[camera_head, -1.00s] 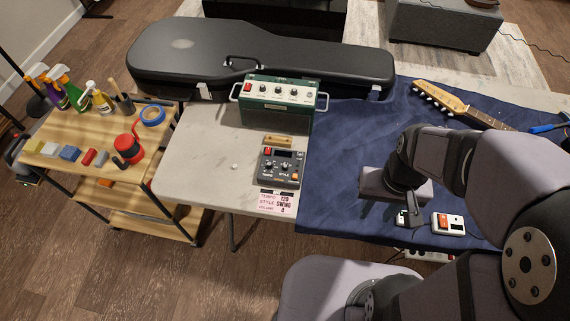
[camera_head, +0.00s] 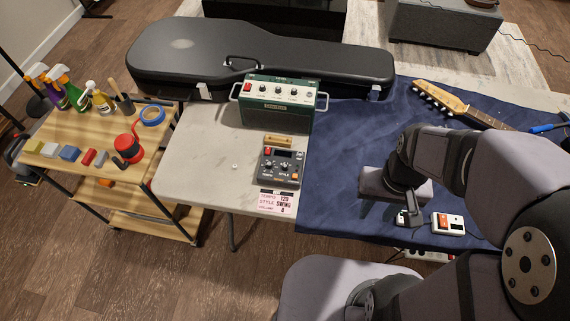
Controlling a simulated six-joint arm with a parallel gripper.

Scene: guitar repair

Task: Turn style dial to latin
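The small dark drum machine (camera_head: 281,167) sits on the light table, just left of the blue cloth. Its style dial (camera_head: 285,168) is the right one of two knobs on its face; the pointer is too small to read. A pink card (camera_head: 276,202) in front of it reads tempo 120, style swing and a third line ending in 4. My gripper (camera_head: 403,219) is over the blue cloth, right of the drum machine and well apart from it. Its fingers are small and dark here, and I cannot tell whether they are open or shut.
A green amplifier (camera_head: 277,103) with handles stands behind the drum machine, before a black guitar case (camera_head: 250,55). A white box with an orange switch (camera_head: 448,223) lies beside my gripper. A guitar neck (camera_head: 470,108) lies at the back right. The cloth (camera_head: 335,170) between gripper and machine is clear.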

